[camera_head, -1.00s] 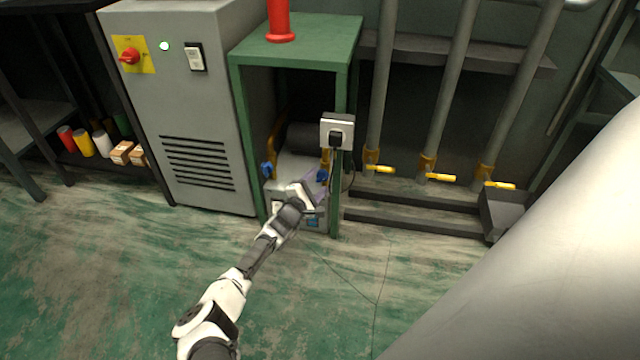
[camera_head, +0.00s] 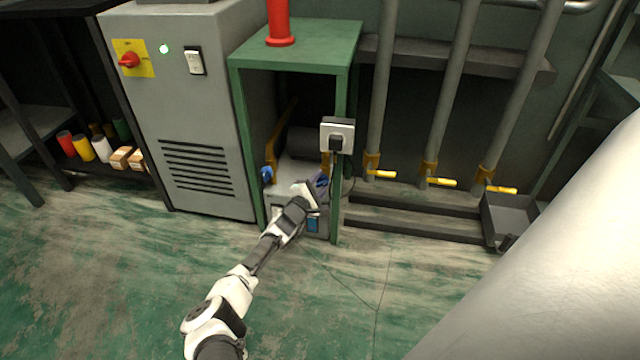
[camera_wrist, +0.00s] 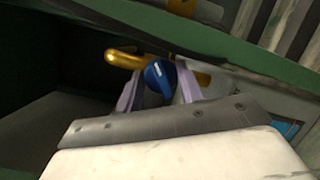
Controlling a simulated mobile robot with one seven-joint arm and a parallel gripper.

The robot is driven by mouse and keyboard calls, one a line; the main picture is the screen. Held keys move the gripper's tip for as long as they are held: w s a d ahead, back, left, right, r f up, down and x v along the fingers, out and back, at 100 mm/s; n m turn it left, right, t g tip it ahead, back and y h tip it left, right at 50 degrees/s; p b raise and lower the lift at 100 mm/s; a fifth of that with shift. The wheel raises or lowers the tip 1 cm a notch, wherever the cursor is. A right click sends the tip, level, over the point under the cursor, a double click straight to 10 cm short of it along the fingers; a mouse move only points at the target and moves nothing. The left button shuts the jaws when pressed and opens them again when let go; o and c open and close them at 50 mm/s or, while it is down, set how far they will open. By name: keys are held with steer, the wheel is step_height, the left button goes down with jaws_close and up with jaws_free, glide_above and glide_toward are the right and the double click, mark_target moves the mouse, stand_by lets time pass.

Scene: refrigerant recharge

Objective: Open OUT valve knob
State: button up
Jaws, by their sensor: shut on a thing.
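A blue valve knob (camera_wrist: 157,80) sits between the two fingers of my gripper (camera_wrist: 159,92) in the wrist view, in front of a brass pipe (camera_wrist: 125,59). In the head view my gripper (camera_head: 321,182) reaches into the lower part of the green frame (camera_head: 235,130), at the right side of the grey machine (camera_head: 297,171), and is shut on this knob. A second blue knob (camera_head: 267,174) shows at the machine's left side. I cannot read any IN or OUT label.
The frame's right post (camera_head: 337,215) and a white socket box (camera_head: 338,127) with a black plug stand close to my gripper. A grey cabinet (camera_head: 190,120) is at left. Pipes with yellow-handled valves (camera_head: 441,182) are at right. The floor in front is clear.

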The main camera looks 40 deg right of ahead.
steer(key=m+p, duration=0.1)
steer(key=m+y+p, duration=0.1)
steer(key=p, duration=0.1)
steer(key=shift+r+m, duration=0.25)
steer(key=shift+m, duration=0.15)
steer(key=shift+f+m+y+p, duration=0.1)
steer(key=shift+m+y+p, duration=0.5)
steer(key=shift+m+p, duration=1)
steer(key=o, duration=1)
